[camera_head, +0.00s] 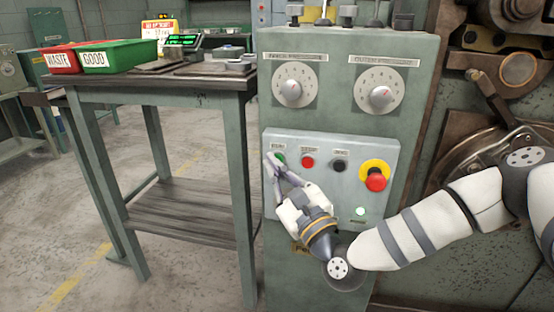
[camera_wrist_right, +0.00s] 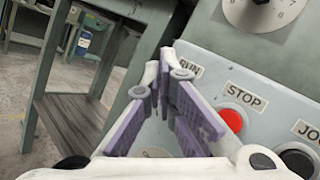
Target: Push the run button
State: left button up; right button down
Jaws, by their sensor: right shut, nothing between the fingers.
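The green run button (camera_head: 281,158) is at the upper left of the pale control panel (camera_head: 345,151), below its small label. My right gripper (camera_head: 273,163) is shut and empty, with its fingertips right at the run button and partly over it. I cannot tell whether they touch it. In the right wrist view the closed fingers (camera_wrist_right: 166,75) point toward the panel beside the RUN label (camera_wrist_right: 188,67); they hide the button there. My left gripper is not in view.
A red stop button (camera_head: 308,162), a black jog button (camera_head: 340,165) and a red emergency stop on a yellow ring (camera_head: 375,176) sit to the right. A lamp (camera_head: 361,211) glows below. Two dials are above. A workbench (camera_head: 160,84) with bins stands at left.

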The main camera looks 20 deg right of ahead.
jog(key=shift+s+a+p, duration=0.3)
jog(key=shift+s+a, duration=0.4)
jog(key=shift+s, duration=0.35)
jog(key=shift+s+a+p, duration=0.3)
jog(key=shift+s+a, duration=0.4)
jog(key=shift+s, duration=0.35)
